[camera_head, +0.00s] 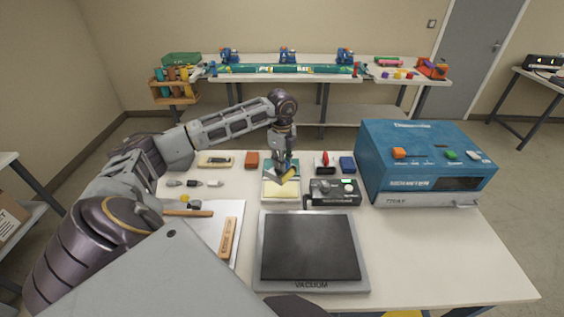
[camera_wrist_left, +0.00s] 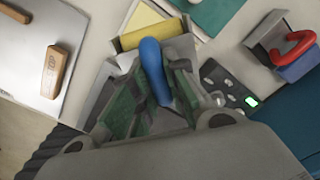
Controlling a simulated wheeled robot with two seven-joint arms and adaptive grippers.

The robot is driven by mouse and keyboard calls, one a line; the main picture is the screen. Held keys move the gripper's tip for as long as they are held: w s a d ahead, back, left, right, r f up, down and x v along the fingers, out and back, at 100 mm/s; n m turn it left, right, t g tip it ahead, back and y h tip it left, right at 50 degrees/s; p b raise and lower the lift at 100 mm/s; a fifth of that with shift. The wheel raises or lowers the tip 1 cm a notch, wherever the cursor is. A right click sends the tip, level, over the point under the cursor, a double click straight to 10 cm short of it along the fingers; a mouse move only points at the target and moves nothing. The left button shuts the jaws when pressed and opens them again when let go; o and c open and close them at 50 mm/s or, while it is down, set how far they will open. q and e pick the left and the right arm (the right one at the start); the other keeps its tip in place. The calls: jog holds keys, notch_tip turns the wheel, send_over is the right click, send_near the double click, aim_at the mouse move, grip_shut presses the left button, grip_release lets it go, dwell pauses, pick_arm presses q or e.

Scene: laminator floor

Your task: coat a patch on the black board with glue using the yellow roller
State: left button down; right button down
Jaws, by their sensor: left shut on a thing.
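The black board (camera_head: 310,246) lies flat on a grey plate marked VACUUM (camera_head: 312,286) at the front middle of the table. My left gripper (camera_head: 285,166) is shut on the blue handle (camera_wrist_left: 152,62) of the yellow roller (camera_head: 289,173). In the left wrist view the handle stands between the green finger pads, with the yellow roller (camera_wrist_left: 138,38) beyond it. The roller is over a shallow tray with a cream-yellow surface (camera_head: 281,190), behind the board. I cannot tell whether the roller touches that surface. My right gripper is not in view.
A blue laminator (camera_head: 425,165) stands at the right, with a black box (camera_head: 333,191) beside the tray. A white sheet (camera_head: 208,240) with a wooden block (camera_head: 228,238) lies left of the board. Small items line the back edge. The table's front right is clear.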

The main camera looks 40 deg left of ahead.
pick_arm(q)
jog(key=shift+f, duration=0.2)
jog(key=shift+f+b, duration=1.95)
jog(key=shift+f, duration=0.85)
jog(key=shift+f, duration=0.6)
dwell(1.3)
jog(key=shift+r, duration=0.1)
jog(key=shift+r+p, duration=2)
jog(key=shift+r, duration=1.5)
jog(key=shift+s+f, duration=0.1)
